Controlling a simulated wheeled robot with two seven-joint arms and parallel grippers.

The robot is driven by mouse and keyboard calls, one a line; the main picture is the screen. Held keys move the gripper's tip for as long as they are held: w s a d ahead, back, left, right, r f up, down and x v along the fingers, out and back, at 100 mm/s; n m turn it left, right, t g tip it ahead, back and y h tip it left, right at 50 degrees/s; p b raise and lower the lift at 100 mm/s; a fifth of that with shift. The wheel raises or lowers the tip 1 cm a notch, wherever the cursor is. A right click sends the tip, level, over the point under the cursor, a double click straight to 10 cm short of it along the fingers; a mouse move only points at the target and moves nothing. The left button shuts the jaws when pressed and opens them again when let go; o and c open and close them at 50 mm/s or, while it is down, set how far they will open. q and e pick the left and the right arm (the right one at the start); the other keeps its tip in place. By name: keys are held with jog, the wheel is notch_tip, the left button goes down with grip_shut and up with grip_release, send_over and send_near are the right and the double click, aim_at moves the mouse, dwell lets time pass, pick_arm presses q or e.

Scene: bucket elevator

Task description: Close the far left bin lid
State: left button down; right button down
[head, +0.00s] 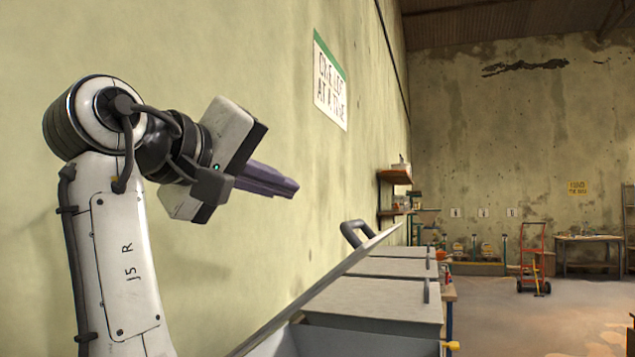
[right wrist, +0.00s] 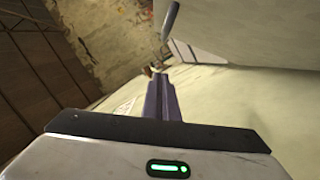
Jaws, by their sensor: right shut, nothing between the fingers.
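A raised grey bin lid (head: 312,288) shows nearly edge-on in the head view, slanting up from the bottom centre. A dark bar handle (head: 355,233) sticks up from its upper edge. Part of an open grey bin (head: 318,343) shows below it. My right gripper (head: 292,188) is shut and empty, its purple fingers pointing right, above and left of the lid in the picture. In the right wrist view the shut fingers (right wrist: 158,80) point toward a pale panel (right wrist: 250,32), apparently the lid, with the handle (right wrist: 170,22) at its left edge. My left gripper is not in view.
Several closed grey lids (head: 374,299) lie in a row beside the raised lid. A plaster wall (head: 230,60) with a sign (head: 329,82) runs close behind my right arm. A wall shelf (head: 393,177) is further back. Open floor (head: 540,320) lies at right.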

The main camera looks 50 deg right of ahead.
jog(key=shift+s+d+f+p, duration=0.25)
jog(key=shift+d+f, duration=0.45)
jog(key=shift+d, duration=1.1)
jog(key=shift+s+d+f+p, duration=0.15)
jog(key=shift+d+f+p, duration=0.35)
jog(key=shift+d, duration=1.25)
jog(key=shift+s+d+f+p, duration=0.2)
jog(key=shift+d+f, duration=0.65)
jog(key=shift+d, duration=0.95)
